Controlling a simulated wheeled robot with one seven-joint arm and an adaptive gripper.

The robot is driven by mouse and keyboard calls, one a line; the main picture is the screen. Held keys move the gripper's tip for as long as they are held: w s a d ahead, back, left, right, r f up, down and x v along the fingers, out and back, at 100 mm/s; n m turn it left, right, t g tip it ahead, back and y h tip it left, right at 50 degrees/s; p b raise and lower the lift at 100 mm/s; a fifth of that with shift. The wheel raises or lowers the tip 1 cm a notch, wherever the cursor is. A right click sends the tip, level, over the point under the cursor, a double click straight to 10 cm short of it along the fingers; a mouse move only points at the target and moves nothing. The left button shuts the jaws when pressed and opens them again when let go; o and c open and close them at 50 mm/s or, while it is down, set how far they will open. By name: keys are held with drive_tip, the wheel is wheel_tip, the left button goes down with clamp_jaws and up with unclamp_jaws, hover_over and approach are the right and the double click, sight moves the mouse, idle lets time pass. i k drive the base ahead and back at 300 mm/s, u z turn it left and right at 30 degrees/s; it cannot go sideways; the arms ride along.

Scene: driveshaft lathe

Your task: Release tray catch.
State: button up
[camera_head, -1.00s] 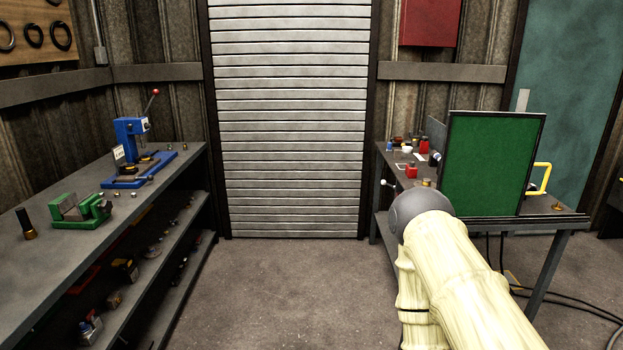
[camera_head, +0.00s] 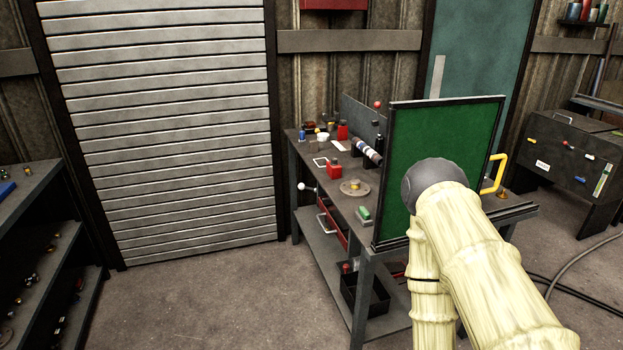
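I cannot tell for sure which part is the tray catch. A small lever with a white ball knob (camera_head: 301,186) sticks out at the left edge of the right workbench (camera_head: 384,183). Below the bench top, a red tray or drawer front (camera_head: 331,222) with a pale handle shows partly, behind the bench leg. A dark open bin (camera_head: 366,296) stands on the lower shelf. My arm, pale with a dark round joint, reaches in from the lower right, in front of the bench's right part. My gripper is not in view.
A green panel (camera_head: 440,160) in a dark frame stands at the bench front, with a yellow handle (camera_head: 495,174) beside it. Red blocks, a round flange (camera_head: 355,187) and a shaft lie on the bench. The floor left of the bench, before the shutter (camera_head: 165,130), is clear.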

sight(301, 186)
drive_tip(key=k, duration=0.5)
drive_tip(key=z, duration=0.95)
drive_tip(key=i, duration=0.8)
drive_tip(key=u, duration=1.9)
drive_tip(key=i, duration=1)
